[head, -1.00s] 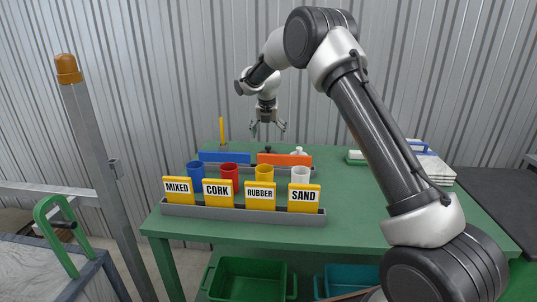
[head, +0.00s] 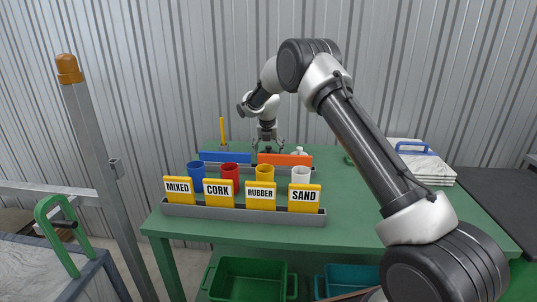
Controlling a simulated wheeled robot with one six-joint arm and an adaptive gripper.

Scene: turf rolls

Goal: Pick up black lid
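A small dark knob-like thing (head: 268,150), which looks like the top of the black lid, shows just above the rear edge of the orange panel (head: 285,160). The rest of it is hidden behind that panel. My gripper (head: 268,146) is over it, pointing down, with its fingers spread to either side. The fingers look open, and I see no grip on the dark thing. The fingertips are small and partly lost behind the panel's top edge.
Blue (head: 196,177), red (head: 229,176), yellow (head: 265,174) and white (head: 300,175) cups stand behind a grey rack (head: 240,215) of labelled yellow cards. A small white item (head: 299,151) is close right of the gripper. White sheets (head: 425,165) lie at right.

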